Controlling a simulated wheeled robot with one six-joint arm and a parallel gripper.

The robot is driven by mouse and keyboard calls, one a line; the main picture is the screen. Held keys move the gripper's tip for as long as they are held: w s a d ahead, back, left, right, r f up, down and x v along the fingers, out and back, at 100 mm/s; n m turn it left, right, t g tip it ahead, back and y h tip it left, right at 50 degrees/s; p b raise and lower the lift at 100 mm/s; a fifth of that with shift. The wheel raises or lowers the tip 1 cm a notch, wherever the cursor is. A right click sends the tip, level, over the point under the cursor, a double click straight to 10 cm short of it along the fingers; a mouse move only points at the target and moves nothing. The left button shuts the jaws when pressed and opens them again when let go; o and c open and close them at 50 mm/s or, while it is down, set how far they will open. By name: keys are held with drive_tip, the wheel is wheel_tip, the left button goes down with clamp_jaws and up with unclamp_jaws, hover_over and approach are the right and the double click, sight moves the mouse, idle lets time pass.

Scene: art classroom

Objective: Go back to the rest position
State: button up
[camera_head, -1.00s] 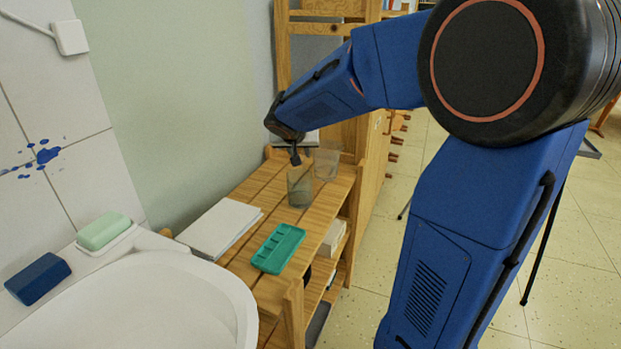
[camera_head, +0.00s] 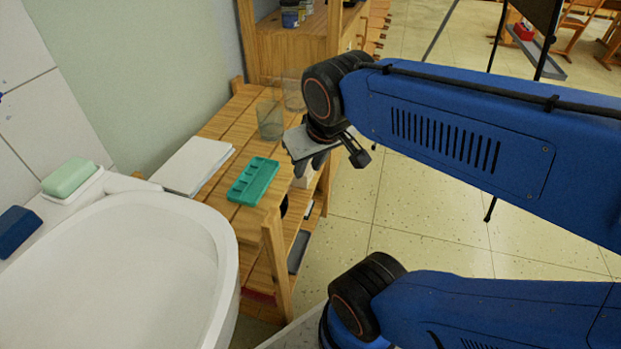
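My gripper (camera_head: 335,160) hangs at the end of my blue arm, at the right edge of the wooden shelf (camera_head: 222,128), in front of the floor. It points downward, and a grey plate-like part and a dark finger show. Its fingertips are small and partly hidden, so I cannot tell whether it is open or shut. I see no object in it. My arm is folded back toward the right side of the picture.
On the shelf stand two clear cups (camera_head: 270,120), a teal tray (camera_head: 253,181) and a stack of white paper (camera_head: 192,165). A white sink (camera_head: 120,265) with green soap (camera_head: 68,177) and a blue block (camera_head: 17,232) is at left. Open floor (camera_head: 400,225) lies right.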

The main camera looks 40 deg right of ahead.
drive_tip(key=shift+s+a+f+n+y, duration=0.25)
drive_tip(key=shift+s+a, duration=0.2)
drive_tip(key=shift+s, duration=0.3)
drive_tip(key=shift+s+a+f+n+y, duration=0.15)
drive_tip(key=shift+s+a+f, duration=0.2)
drive_tip(key=shift+s, duration=0.4)
